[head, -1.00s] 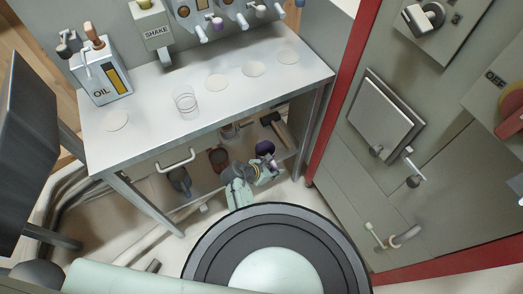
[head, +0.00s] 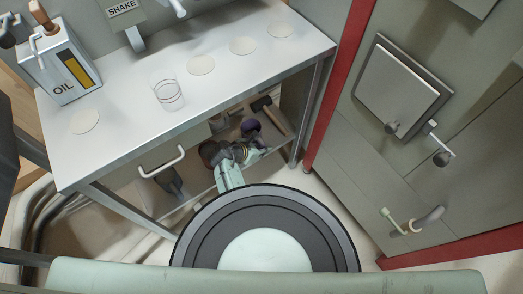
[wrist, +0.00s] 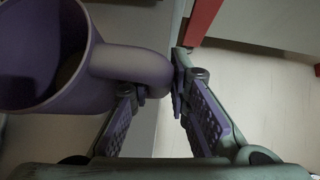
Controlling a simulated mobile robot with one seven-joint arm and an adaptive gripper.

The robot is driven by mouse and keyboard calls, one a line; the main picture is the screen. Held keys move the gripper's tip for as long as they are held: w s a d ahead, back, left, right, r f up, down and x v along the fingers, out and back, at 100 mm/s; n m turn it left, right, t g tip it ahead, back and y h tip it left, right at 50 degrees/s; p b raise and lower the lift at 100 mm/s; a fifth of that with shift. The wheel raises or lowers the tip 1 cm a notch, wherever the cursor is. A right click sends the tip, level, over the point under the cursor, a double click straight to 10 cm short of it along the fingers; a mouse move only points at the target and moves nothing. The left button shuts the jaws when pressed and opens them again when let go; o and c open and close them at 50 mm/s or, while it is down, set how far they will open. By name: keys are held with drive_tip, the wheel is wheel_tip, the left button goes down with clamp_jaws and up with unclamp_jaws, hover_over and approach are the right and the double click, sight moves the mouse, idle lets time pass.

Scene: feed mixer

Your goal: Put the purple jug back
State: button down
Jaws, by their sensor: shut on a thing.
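The purple jug (wrist: 55,75) fills the left of the wrist view, its mouth open towards the camera and its handle reaching right. My gripper (wrist: 165,90) is shut on the jug's handle, with a finger on each side of it. In the head view my gripper (head: 242,151) is low, at the lower shelf under the steel table, and the jug (head: 250,127) is a small purple shape just beyond it. The arm partly covers the area, and I cannot tell whether the jug touches the shelf.
The lower shelf (head: 200,199) also holds a reddish-brown vessel (head: 208,150), a dark grey vessel (head: 170,182) and a mallet-like tool (head: 266,108). The steel table (head: 130,135) above carries an oil can (head: 62,70) and a clear cup (head: 168,94). A red-edged cabinet stands right.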

drive_tip(key=c, duration=1.5)
unclamp_jaws()
drive_tip(key=v, duration=1.2)
drive_tip(key=shift+r, duration=0.15)
